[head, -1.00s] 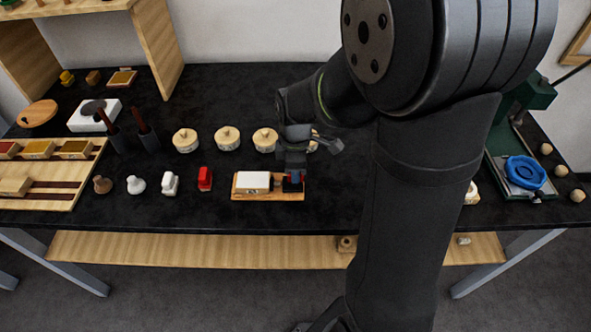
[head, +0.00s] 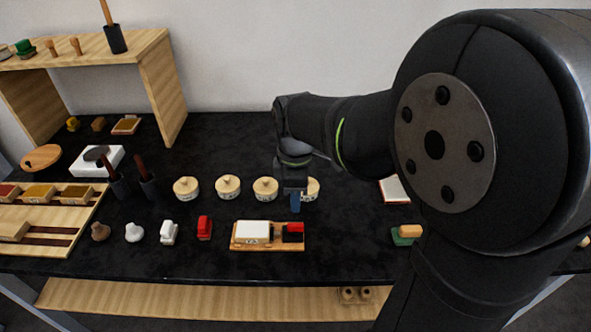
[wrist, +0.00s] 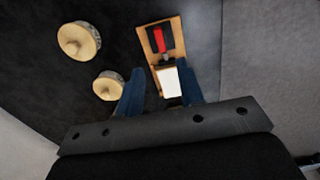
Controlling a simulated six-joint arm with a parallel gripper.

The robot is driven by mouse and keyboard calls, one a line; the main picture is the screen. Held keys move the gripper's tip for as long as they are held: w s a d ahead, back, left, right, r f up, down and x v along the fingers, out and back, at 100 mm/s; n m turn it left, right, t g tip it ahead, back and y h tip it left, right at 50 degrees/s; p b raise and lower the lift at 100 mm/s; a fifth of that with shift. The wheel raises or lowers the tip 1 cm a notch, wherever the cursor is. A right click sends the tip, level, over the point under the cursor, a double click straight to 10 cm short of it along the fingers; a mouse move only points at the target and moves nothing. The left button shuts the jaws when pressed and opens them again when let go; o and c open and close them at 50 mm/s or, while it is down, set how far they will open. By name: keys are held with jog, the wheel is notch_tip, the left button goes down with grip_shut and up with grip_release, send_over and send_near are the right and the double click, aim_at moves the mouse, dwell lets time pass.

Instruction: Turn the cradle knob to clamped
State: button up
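The cradle is a wooden base (head: 240,246) near the front middle of the table. A white block (head: 254,231) lies on its left part. A black piece with a red part (head: 293,228), which seems to be the knob, is on its right part. In the wrist view the red part (wrist: 158,39) lies along the base's length, beyond the white block (wrist: 171,83). I cannot read any clamp marking. My gripper (head: 295,205) is above and behind the cradle's right end, clear of it. In the wrist view its blue fingers (wrist: 160,72) are apart with nothing gripped.
Several round lidded wooden pots (head: 228,187) stand in a row behind the cradle, one partly hidden by my gripper. A red stamp-like piece (head: 204,227) and white pieces stand left of the cradle. A green and tan block (head: 407,233) is to the right. Table between is clear.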

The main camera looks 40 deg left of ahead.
notch_tip(320, 180, up, 8)
send_over(295, 224)
jog(key=shift+d+f, duration=0.1)
jog(key=shift+f, duration=0.05)
dwell(0.5)
notch_tip(295, 224, down, 18)
jog(key=shift+r, duration=0.25)
dwell(0.3)
